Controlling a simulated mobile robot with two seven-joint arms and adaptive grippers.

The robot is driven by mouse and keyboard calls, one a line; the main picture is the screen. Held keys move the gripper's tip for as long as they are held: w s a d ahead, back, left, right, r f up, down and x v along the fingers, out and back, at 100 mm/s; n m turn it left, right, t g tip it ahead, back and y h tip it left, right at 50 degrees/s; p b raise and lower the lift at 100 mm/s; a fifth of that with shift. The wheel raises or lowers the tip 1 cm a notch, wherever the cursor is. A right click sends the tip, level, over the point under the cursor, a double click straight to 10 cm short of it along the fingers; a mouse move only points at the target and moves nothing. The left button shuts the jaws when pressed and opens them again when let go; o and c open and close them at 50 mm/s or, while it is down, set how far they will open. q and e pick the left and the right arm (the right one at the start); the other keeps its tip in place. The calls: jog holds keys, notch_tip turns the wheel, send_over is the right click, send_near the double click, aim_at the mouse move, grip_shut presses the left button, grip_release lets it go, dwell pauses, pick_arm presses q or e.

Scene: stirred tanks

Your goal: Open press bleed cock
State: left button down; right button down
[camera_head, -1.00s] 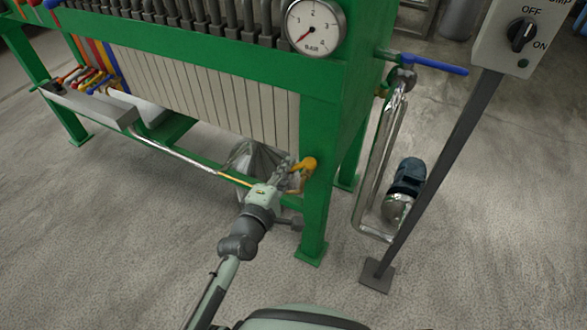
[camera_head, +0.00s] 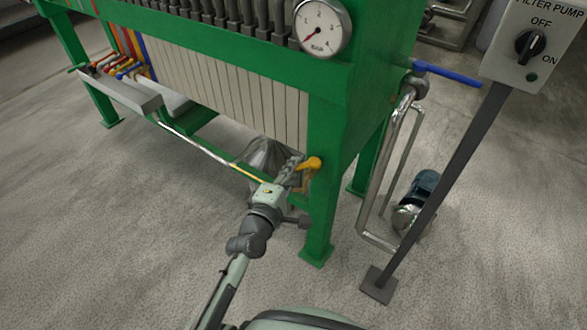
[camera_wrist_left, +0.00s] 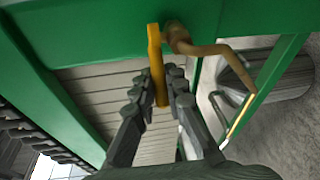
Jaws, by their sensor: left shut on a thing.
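The press bleed cock has a yellow-orange lever (camera_head: 315,163) low on the green front leg of the filter press. My left gripper (camera_head: 298,168) reaches it from below and is shut on the lever. In the left wrist view the lever (camera_wrist_left: 154,45) runs between my two dark fingers (camera_wrist_left: 161,88), its end showing between the tips. A brass-coloured bent pipe (camera_wrist_left: 208,48) leads off beside it. The cock's body is mostly hidden behind the lever. My right gripper is not in view.
The green press frame (camera_head: 320,215) stands close beside my left gripper. A pressure gauge (camera_head: 321,27) sits above, with a blue-handled valve (camera_head: 447,73) to the right. The pump switch box (camera_head: 525,45) stands on a slanting grey post. The floor in front is clear.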

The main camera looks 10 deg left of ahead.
pick_arm(q)
jog(key=c, duration=1.5)
grip_release()
jog(key=shift+c, duration=0.2)
jog(key=v, duration=1.2)
